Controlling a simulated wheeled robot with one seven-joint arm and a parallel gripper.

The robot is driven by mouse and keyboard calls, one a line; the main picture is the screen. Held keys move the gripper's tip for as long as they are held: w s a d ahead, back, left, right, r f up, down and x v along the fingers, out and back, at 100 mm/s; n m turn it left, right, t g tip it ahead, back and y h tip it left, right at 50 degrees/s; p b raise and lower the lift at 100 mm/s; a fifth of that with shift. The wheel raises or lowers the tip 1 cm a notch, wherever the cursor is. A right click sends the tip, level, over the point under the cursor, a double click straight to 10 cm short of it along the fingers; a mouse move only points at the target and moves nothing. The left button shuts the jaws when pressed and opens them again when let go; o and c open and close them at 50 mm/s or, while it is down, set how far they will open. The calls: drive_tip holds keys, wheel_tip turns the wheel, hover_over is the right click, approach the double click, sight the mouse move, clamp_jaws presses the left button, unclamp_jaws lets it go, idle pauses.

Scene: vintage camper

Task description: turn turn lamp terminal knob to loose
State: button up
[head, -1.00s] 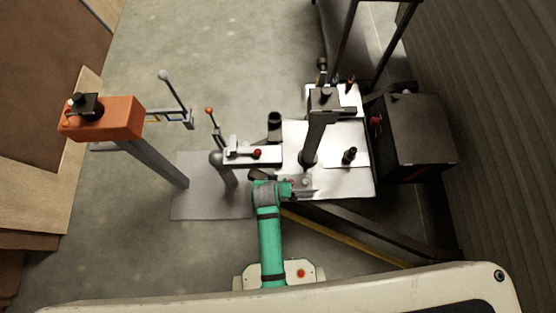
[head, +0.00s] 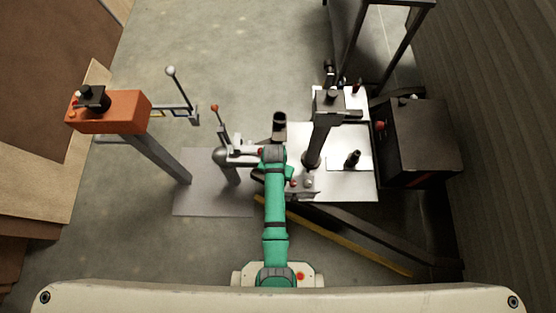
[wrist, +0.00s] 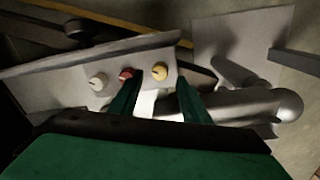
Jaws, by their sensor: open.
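In the wrist view a pale grey angled panel carries a white knob (wrist: 98,82), a red knob (wrist: 126,74) and a yellow knob (wrist: 160,70), each with a dark mark on its face. I cannot tell which one is the lamp terminal knob. My gripper (wrist: 159,78) is open and empty. In the wrist picture the yellow knob shows between its two dark green fingertips, and the red knob shows close by the left fingertip. I cannot tell whether the fingers touch either knob. In the head view my green arm covers part of this area.
A dark box (head: 420,140) stands at the right. An orange box on a post (head: 110,111) stands at the left. A dark post with an arm (head: 318,140) rises from the white tabletop (head: 347,185). A rounded grey fixture (wrist: 288,104) lies right of the knobs.

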drive_tip(key=shift+f, duration=2.25)
drive_tip(key=shift+d, duration=0.1)
drive_tip(key=c, duration=1)
